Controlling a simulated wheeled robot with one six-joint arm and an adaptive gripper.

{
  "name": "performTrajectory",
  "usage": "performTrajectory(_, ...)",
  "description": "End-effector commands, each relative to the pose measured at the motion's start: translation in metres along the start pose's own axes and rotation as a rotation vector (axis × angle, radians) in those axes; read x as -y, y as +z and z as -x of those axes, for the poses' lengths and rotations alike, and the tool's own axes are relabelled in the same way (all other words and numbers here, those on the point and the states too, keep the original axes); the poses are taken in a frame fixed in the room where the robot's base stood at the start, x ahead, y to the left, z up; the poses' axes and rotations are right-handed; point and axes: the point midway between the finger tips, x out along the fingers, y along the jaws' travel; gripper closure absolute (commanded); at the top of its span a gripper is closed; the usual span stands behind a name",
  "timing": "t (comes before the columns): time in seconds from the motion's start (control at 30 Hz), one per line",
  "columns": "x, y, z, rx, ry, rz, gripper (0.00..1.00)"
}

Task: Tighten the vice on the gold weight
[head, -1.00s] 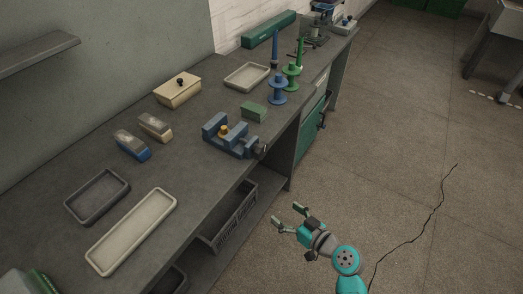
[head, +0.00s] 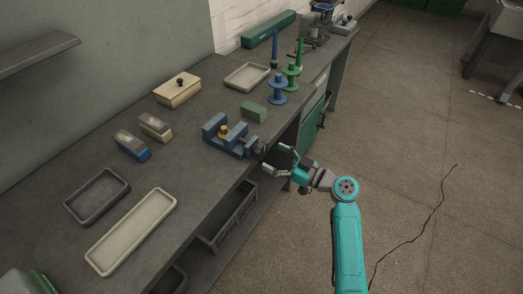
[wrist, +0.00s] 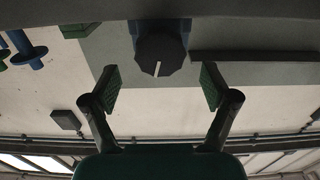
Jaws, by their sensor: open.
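The blue vice (head: 228,138) stands on the bench near its front edge. The gold weight (head: 223,131) sits between its jaws; whether the jaws touch it I cannot tell. The vice's dark knob faces the front edge; in the wrist view the knob (wrist: 160,55) shows a white line and lies centred just beyond my fingertips. My gripper (head: 272,160) is open and empty in front of the vice, off the bench edge. In the wrist view my gripper (wrist: 160,88) has its two fingers apart, one on each side below the knob, not touching it.
A green block (head: 253,111) and blue spool stand (head: 277,90) are behind the vice. Two shallow trays (head: 131,231) (head: 97,195) and two brush-like blocks (head: 132,146) lie to the left. A basket (head: 235,217) sits under the bench. The floor at right is clear.

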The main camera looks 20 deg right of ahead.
Motion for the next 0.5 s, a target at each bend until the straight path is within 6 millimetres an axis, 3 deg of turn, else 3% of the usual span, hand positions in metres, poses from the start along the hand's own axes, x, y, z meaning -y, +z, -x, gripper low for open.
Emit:
performTrajectory(0.2, 0.0, -0.001, -0.034, 0.0, -0.001, 0.001, 0.15)
performTrajectory(0.5, 0.0, 0.0, -0.051, 0.0, 0.001, 0.0, 0.15)
